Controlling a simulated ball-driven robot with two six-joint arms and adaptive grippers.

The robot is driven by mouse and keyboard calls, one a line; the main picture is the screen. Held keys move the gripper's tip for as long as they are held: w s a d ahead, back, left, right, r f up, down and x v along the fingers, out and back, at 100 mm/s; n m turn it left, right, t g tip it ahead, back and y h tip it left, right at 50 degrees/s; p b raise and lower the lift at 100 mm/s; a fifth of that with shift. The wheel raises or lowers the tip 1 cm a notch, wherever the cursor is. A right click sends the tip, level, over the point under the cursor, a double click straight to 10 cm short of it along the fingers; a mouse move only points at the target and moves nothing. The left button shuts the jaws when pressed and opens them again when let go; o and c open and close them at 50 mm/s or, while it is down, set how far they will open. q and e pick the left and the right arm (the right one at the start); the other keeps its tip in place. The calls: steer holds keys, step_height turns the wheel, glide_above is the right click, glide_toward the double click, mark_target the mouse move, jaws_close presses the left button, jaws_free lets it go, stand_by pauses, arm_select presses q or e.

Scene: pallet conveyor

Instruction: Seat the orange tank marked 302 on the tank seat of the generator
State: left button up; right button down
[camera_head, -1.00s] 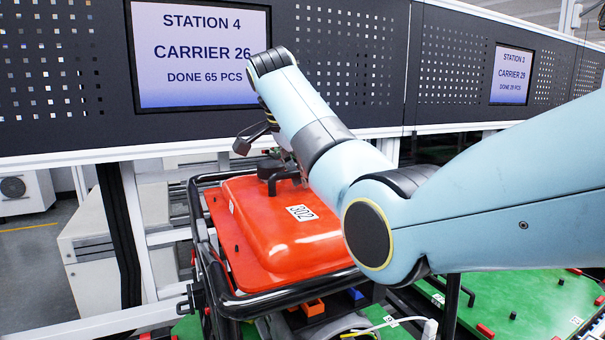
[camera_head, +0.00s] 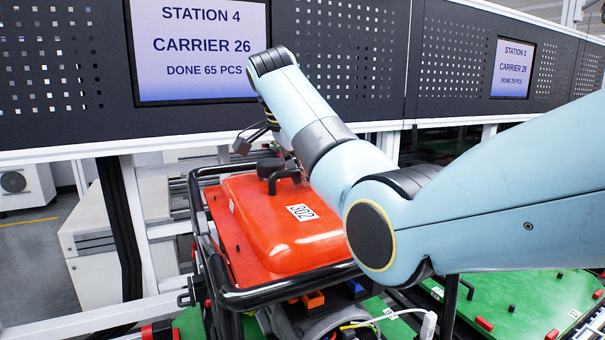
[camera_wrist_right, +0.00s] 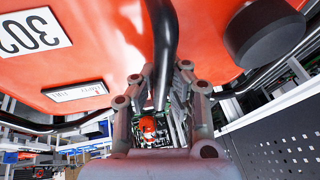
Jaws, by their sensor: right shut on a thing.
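The orange tank (camera_head: 265,222) has a white label 302 (camera_head: 302,212), a black cap (camera_head: 270,167) and a black bar handle. It lies inside the black tube frame of the generator (camera_head: 290,285). My right gripper (camera_wrist_right: 162,75) is shut on the handle (camera_wrist_right: 162,40), which runs between its fingers in the right wrist view. My left gripper is not in view.
Generator parts and a yellow cable (camera_head: 372,322) show below the frame's front bar. A green pallet (camera_head: 540,300) lies at right. A dark perforated panel with the Station 4 screen (camera_head: 200,45) stands behind. A pale cabinet (camera_head: 90,250) is at left.

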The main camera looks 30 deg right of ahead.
steer(key=shift+w+f, duration=0.1)
steer(key=shift+f, duration=0.3)
stand_by(1.2)
steer(key=c, duration=1.4)
jaws_free()
steer(key=shift+o, duration=0.9)
steer(key=shift+s+f, duration=0.2)
steer(key=shift+f, duration=0.05)
steer(key=o, duration=0.7)
steer(key=shift+r, duration=0.1)
steer(key=shift+c, duration=0.2)
steer(key=shift+r, duration=0.15)
steer(key=shift+r, duration=3.4)
